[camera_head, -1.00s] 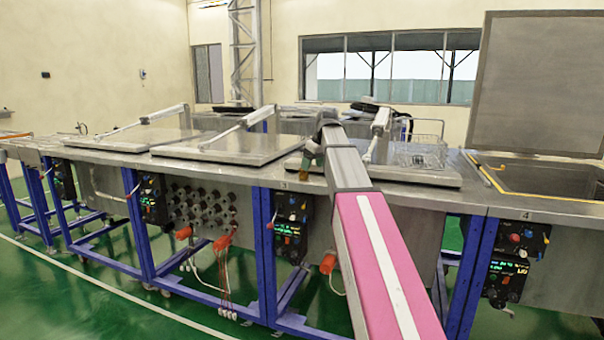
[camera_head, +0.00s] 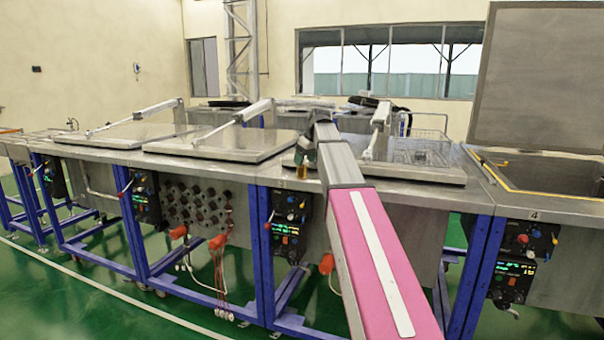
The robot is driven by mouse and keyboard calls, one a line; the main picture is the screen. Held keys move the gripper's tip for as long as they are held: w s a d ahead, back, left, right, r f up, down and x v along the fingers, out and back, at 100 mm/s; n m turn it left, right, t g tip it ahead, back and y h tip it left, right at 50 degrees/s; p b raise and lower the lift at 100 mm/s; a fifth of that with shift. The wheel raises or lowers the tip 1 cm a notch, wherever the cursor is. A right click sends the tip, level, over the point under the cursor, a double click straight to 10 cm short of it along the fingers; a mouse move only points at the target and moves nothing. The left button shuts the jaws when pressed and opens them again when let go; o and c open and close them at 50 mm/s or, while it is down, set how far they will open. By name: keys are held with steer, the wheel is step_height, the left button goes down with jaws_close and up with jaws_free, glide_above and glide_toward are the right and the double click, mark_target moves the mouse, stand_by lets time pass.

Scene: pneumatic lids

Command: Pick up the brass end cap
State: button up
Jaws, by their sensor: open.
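My pink and grey arm reaches from the bottom right up to the worktop. Its gripper (camera_head: 303,158) is a small dark green shape at the far end, partly hidden by the arm, over the front of the third bench. It is open. A small amber patch shows at the gripper's lower edge, but I cannot tell whether it is the brass end cap or part of the gripper. No other brass end cap can be made out; the arm hides part of the worktop behind it.
Flat metal lids with white lift arms cover the tanks, a left one (camera_head: 135,135) and a middle one (camera_head: 222,143). A wire basket (camera_head: 425,148) stands on the right lid. An open tank (camera_head: 545,173) has its lid raised.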

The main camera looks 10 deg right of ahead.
mark_target(302, 168)
steer(key=x, duration=0.4)
steer(key=shift+s+f, duration=0.15)
steer(key=shift+f, duration=0.15)
steer(key=c, duration=1.2)
steer(key=shift+r, duration=0.15)
